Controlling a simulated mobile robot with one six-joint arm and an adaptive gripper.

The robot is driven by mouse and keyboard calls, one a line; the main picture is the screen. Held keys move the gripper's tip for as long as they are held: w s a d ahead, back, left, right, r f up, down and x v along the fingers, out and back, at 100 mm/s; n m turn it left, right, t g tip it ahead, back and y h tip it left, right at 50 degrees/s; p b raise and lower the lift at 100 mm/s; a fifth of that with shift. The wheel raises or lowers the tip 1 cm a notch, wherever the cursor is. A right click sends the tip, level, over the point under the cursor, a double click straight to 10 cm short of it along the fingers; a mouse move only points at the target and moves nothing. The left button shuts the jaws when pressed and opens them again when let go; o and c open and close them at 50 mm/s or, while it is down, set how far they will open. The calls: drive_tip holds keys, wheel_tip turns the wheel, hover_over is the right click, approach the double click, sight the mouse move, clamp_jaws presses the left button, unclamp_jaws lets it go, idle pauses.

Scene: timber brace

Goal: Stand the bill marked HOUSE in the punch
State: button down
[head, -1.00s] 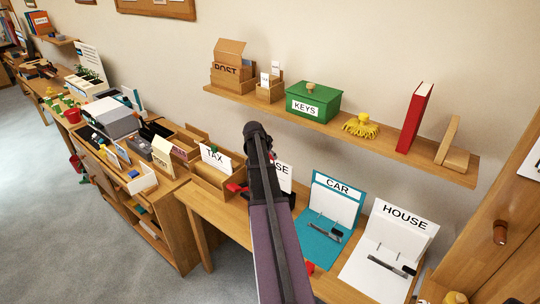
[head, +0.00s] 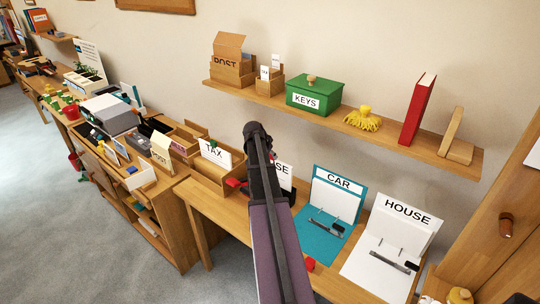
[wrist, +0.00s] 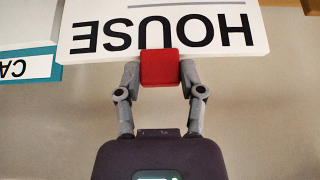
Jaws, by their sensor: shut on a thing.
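My gripper (wrist: 160,75) is shut on a red block (wrist: 160,67) at the edge of a white card marked HOUSE (wrist: 235,30), the bill. The lettering is upside down in the wrist view. In the head view the bill (head: 286,176) shows only its "SE" end, right of my arm; the rest is hidden. My gripper's fingers are hidden there too. A small red and dark thing (head: 236,183) left of my arm and a red piece (head: 310,264) right of it are partly hidden; I cannot tell whether either is the punch.
A teal CAR file (head: 322,228) and a white HOUSE file (head: 365,268), each with prongs and a dark bar, lie open on the desk to the right. A wooden box with a TAX card (head: 215,153) stands left. A wall shelf (head: 385,138) with several objects overhangs the desk.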

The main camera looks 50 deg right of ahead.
drive_tip(key=shift+f+b, duration=1.6)
drive_tip(key=shift+f, duration=0.1)
drive_tip(key=shift+c, duration=0.6)
unclamp_jaws()
drive_tip(key=shift+o, duration=0.6)
wheel_tip(320, 180, up, 8)
drive_tip(key=p, duration=0.8)
